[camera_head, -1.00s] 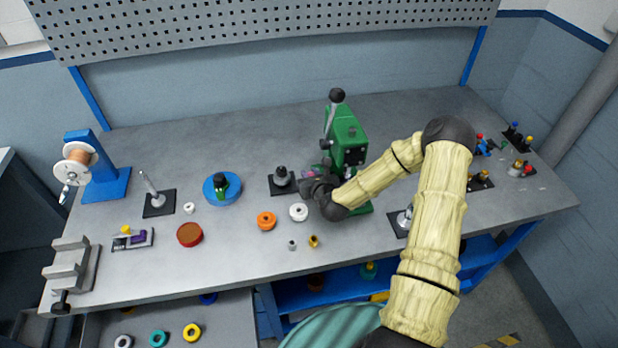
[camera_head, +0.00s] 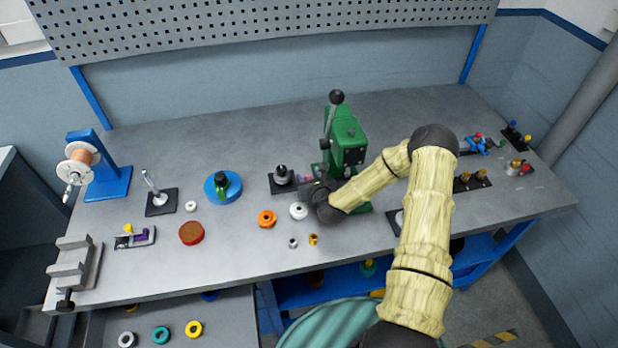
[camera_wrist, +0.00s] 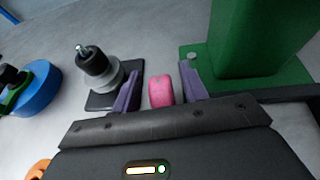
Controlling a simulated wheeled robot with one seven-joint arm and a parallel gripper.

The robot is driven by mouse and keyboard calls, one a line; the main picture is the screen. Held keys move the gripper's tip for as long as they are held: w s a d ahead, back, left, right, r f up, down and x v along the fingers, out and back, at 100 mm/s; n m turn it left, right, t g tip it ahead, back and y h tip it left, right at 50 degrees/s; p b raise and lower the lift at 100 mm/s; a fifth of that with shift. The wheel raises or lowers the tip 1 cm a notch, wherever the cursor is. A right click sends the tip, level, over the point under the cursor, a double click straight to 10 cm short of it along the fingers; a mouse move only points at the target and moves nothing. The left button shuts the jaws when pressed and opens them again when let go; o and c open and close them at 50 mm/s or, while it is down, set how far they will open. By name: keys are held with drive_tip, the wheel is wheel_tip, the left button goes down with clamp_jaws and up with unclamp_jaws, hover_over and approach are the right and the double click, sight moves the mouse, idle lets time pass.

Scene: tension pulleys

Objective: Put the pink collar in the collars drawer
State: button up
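The pink collar (camera_wrist: 160,92) is in the wrist view, standing between the two purple fingertips of my gripper (camera_wrist: 159,88). A narrow gap shows on each side of it, so the fingers are open around it and not closed on it. In the head view my gripper (camera_head: 312,187) is low over the bench, just left of the green press, and it mostly hides the collar. An open drawer (camera_head: 228,318) under the bench at lower left holds white, teal and yellow rings. No label on it can be read.
The green press (camera_head: 345,140) stands close to the right of my gripper. A black-based post (camera_head: 282,178) stands close on the left. The bench behind is clear.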

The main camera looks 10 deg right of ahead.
idle(0.4)
drive_tip(key=b+v, duration=0.4)
drive_tip(key=v, duration=0.8)
drive_tip(key=shift+s+f, duration=0.15)
drive_tip(key=p+v, duration=0.5)
drive_tip(key=p, duration=0.1)
drive_tip(key=shift+s+p, duration=0.2)
drive_tip(key=shift+p, duration=0.2)
drive_tip(key=shift+w, duration=0.1)
